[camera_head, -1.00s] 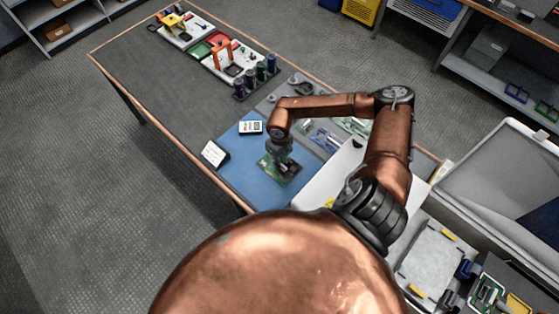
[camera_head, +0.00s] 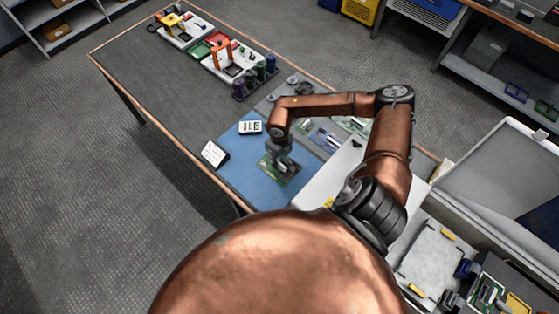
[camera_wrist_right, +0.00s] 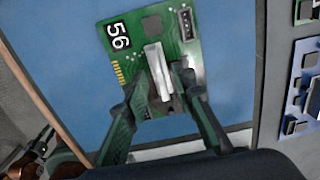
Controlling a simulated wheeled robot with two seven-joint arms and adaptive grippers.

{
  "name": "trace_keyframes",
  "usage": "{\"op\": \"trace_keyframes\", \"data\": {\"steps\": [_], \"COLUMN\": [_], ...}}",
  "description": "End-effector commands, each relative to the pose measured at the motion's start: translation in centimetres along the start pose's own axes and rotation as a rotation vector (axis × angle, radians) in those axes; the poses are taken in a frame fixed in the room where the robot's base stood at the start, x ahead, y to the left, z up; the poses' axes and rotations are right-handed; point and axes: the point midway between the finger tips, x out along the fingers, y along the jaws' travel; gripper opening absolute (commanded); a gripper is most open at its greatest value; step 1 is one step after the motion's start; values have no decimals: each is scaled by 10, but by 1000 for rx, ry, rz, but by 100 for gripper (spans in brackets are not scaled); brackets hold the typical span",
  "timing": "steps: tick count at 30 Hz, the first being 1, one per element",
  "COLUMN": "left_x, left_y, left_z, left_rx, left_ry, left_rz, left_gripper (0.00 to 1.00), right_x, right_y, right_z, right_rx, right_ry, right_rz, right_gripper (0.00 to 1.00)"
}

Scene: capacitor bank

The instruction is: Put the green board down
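The green board (camera_head: 279,169) is on the blue mat (camera_head: 245,180), under my right gripper (camera_head: 281,165). The fingers hide the board's near edge. The board looks flat on the mat, though its underside is hidden. My left gripper is not in view.
A small white display (camera_head: 214,153) and a white-faced meter (camera_head: 250,127) stand at the mat's edges. Other boards (camera_head: 325,139) lie on the grey area to the right. Blue and dark cylinders (camera_head: 262,70) and trays stand further back. The mat left of the board is clear.

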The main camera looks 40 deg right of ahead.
Motion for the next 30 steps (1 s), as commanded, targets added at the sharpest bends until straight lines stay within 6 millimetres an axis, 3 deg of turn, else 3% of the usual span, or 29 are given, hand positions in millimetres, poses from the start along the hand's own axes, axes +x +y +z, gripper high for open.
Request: {"op": "trace_keyframes", "data": {"steps": [15,21,30], "left_x": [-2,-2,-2], "left_y": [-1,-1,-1], "left_z": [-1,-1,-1], "left_rx": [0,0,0], "left_ry": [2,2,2], "left_rz": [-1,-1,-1], "left_gripper": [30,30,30], "right_x": [-98,-115,-117], "right_y": [-1,0,0], "right_z": [1,1,0], "right_rx": [0,0,0], "right_ry": [-3,-3,-2], "right_rz": [-2,0,0], "right_gripper": [24,24,24]}}
